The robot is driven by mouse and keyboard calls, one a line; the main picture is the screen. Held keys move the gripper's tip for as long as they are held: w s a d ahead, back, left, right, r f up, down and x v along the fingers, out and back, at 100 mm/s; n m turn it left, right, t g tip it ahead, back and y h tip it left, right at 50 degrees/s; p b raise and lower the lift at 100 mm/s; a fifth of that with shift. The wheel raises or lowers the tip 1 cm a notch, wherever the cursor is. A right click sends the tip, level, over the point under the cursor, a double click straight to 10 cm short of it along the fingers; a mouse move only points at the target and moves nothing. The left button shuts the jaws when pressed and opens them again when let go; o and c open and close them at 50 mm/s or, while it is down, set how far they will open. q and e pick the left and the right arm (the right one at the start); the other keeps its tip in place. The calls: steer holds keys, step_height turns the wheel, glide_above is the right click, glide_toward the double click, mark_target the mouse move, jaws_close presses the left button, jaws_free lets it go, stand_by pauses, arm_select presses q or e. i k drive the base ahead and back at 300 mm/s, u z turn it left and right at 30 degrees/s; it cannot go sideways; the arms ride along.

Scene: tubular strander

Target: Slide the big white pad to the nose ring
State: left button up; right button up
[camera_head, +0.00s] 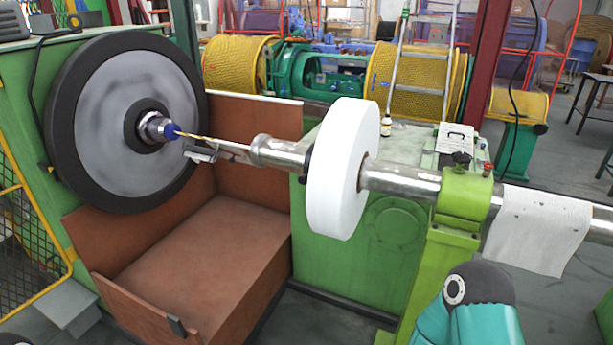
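The big white pad (336,170) is a thick white disc standing upright around a horizontal metal tube (400,181). It sits between the green clamp on the right and the tube's left end. At that left end is a wider metal ring (262,150), which may be the nose ring; bare tube shows between it and the pad. Neither gripper shows. A teal arm link with a dark joint, mine, rises at the bottom right, below the tube and apart from the pad.
A large black-rimmed grey wheel (120,120) with a blue-tipped hub stands left. A brown open bin (200,255) lies below. The green clamp (465,195) holds the tube. A white cloth (540,230) hangs over it at right. A small bottle (386,126) stands behind the pad.

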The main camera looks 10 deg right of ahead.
mark_target(350, 132)
steer(key=u, duration=0.05)
steer(key=i, duration=0.9)
